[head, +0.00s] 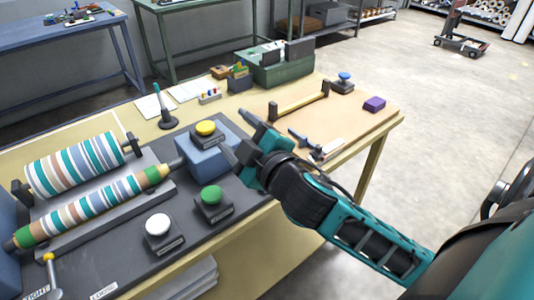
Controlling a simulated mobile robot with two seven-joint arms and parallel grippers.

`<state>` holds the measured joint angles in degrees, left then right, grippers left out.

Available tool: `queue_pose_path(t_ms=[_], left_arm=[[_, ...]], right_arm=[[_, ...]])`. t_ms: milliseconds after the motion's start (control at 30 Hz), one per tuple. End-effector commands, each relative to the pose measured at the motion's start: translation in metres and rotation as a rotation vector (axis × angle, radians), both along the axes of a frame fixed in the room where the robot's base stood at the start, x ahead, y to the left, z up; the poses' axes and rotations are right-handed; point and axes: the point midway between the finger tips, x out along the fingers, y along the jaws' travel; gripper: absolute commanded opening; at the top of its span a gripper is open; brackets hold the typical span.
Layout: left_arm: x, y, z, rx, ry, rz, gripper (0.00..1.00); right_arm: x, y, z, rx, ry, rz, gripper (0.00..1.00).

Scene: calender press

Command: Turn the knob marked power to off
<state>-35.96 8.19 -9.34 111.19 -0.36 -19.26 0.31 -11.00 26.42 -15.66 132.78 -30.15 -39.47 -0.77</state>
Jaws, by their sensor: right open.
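Three round knobs on dark square bases stand around the striped-roller press: a yellow knob (206,128) on a blue-grey box, a green knob (211,195) and a white knob (157,224) on the dark base plate. A blue knob (344,76) stands farther off at the back of the table. I cannot read a power mark on any of them. My right gripper (236,138) is open and empty, just right of the yellow knob and above and right of the green one. Its fingers point left. My left gripper is not in view.
The press rollers (75,162) lie at the left. A lever with a yellow ball (48,257) stands by the front-left labels.

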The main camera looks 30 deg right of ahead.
Motion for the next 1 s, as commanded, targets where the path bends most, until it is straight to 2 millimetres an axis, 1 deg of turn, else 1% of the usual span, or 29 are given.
queue_pose_path(t_ms=[33,67,100,167,200,233,300,333,400,467,500,567,600,667,700,767,800,900,1000], left_arm=[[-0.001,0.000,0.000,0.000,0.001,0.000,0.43],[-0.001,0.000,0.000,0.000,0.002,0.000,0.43],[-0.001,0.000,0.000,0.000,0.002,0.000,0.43],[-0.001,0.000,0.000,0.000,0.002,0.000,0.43],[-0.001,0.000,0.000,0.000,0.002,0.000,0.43],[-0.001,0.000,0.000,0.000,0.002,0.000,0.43],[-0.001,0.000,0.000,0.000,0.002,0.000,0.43],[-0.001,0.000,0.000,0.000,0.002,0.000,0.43],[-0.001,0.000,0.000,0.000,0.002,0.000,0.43],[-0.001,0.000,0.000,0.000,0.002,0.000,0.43],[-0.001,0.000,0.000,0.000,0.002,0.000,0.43],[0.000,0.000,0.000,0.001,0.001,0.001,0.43],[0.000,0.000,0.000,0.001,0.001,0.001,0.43],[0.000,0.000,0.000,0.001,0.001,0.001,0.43],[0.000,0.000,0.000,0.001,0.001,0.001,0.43],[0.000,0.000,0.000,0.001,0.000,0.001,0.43],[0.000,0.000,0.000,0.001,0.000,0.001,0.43],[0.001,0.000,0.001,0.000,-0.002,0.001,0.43],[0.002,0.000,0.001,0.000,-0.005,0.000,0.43]], right_arm=[[0.008,0.007,0.021,-0.076,-0.096,0.056,0.69],[0.012,0.013,0.034,-0.128,-0.158,0.094,0.69],[0.016,0.024,0.052,-0.206,-0.244,0.154,0.69],[0.018,0.042,0.075,-0.341,-0.379,0.259,0.69],[0.016,0.055,0.088,-0.441,-0.465,0.337,0.69],[0.015,0.065,0.094,-0.519,-0.524,0.398,0.69],[0.008,0.086,0.102,-0.710,-0.644,0.542,0.69],[0.005,0.094,0.101,-0.793,-0.686,0.606,0.69],[-0.002,0.105,0.092,-0.996,-0.758,0.760,0.69],[-0.006,0.105,0.077,-1.175,-0.788,0.892,0.69],[-0.007,0.101,0.065,-1.297,-0.790,0.982,0.69],[-0.007,0.086,0.045,-1.477,-0.764,1.116,0.69],[-0.005,0.071,0.033,-1.594,-0.727,1.202,0.69],[-0.002,0.043,0.016,-1.751,-0.644,1.323,0.69],[0.000,0.022,0.007,-1.845,-0.575,1.395,0.69],[0.002,-0.012,-0.001,-1.960,-0.458,1.489,0.69],[0.003,-0.033,-0.004,-2.020,-0.379,1.541,0.69],[0.002,-0.077,-0.007,-2.122,-0.201,1.637,0.69],[0.000,-0.104,-0.006,-2.168,-0.082,1.690,0.69]])
